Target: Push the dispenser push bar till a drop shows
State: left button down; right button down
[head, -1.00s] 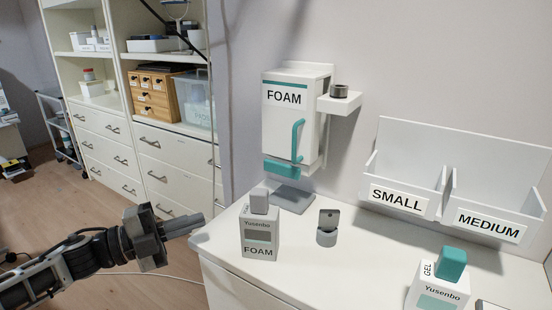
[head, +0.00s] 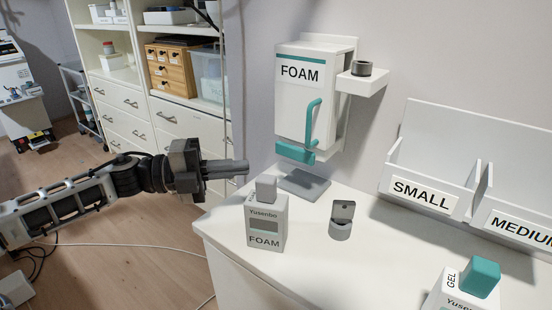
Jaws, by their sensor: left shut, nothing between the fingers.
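The white wall dispenser (head: 303,97) labelled FOAM hangs above the back of the counter. Its teal push bar (head: 295,152) runs along the bottom front, and a teal handle (head: 312,122) stands on its front. A grey drip plate (head: 304,184) lies below it. No drop is visible under the dispenser. My left gripper (head: 246,167) is shut and empty, left of the push bar and slightly lower in the picture, apart from it. My right gripper is not in view.
A FOAM box (head: 266,222) with a grey cap stands on the counter (head: 330,270) near its left edge. A small grey holder (head: 341,220) stands right of it. SMALL and MEDIUM bins (head: 422,194) and a teal-capped GEL box (head: 462,290) are at right.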

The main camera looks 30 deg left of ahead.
aim_at(298, 155)
pick_arm(q)
jog(key=w+d, duration=0.1)
jog(key=w, duration=0.1)
jog(key=w+d+p, duration=0.1)
jog(key=w+d, duration=0.2)
jog(key=w, duration=0.1)
jog(key=shift+w+d+r+p, duration=0.1)
jog(key=shift+w+d+p, duration=0.2)
jog(key=shift+w+d, duration=0.1)
jog(key=shift+w, duration=0.2)
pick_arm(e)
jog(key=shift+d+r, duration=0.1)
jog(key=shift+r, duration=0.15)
